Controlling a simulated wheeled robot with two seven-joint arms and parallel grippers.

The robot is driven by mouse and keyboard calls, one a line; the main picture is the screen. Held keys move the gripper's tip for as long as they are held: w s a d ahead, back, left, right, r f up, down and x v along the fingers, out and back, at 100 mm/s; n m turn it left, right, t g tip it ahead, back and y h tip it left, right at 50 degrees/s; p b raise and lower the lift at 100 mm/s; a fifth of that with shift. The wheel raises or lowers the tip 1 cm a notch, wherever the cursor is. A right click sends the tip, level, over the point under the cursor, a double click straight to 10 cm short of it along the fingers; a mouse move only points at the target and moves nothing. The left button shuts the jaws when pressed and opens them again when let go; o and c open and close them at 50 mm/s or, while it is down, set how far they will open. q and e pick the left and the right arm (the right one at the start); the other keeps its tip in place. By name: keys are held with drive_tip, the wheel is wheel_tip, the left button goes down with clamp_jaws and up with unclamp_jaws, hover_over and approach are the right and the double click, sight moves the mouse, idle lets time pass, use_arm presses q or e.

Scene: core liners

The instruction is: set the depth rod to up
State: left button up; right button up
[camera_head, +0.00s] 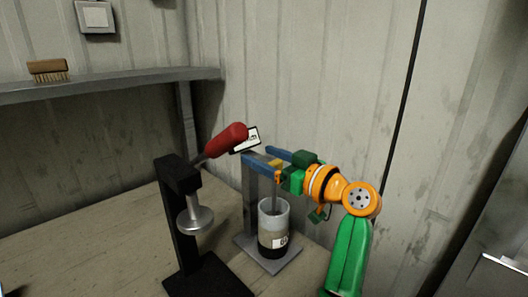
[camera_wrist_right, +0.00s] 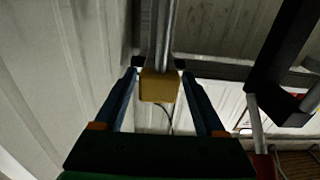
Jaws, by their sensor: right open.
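The depth rod (camera_head: 275,196) is a thin grey upright rod on a grey metal stand (camera_head: 249,205). Its lower end goes into a clear liner cup (camera_head: 273,212) with a dark lower part and a white label. A yellow block (camera_head: 276,162) sits near the rod's top; it also shows in the right wrist view (camera_wrist_right: 159,86). My right gripper (camera_head: 258,156) has its blue fingers apart, one on each side of the yellow block. In the right wrist view, gaps show between the block and both fingers. My left gripper is out of view.
A black press stand (camera_head: 180,225) with a red handle (camera_head: 226,138) and a metal disc (camera_head: 196,220) stands close left of the rod stand. A small white sign (camera_head: 246,140) is behind the handle. A brush (camera_head: 48,69) lies on the shelf (camera_head: 120,83). The bench front left is clear.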

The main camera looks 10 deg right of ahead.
drive_tip(key=shift+w+f, duration=0.1)
drive_tip(key=shift+w, duration=0.2)
clamp_jaws()
idle(1.2)
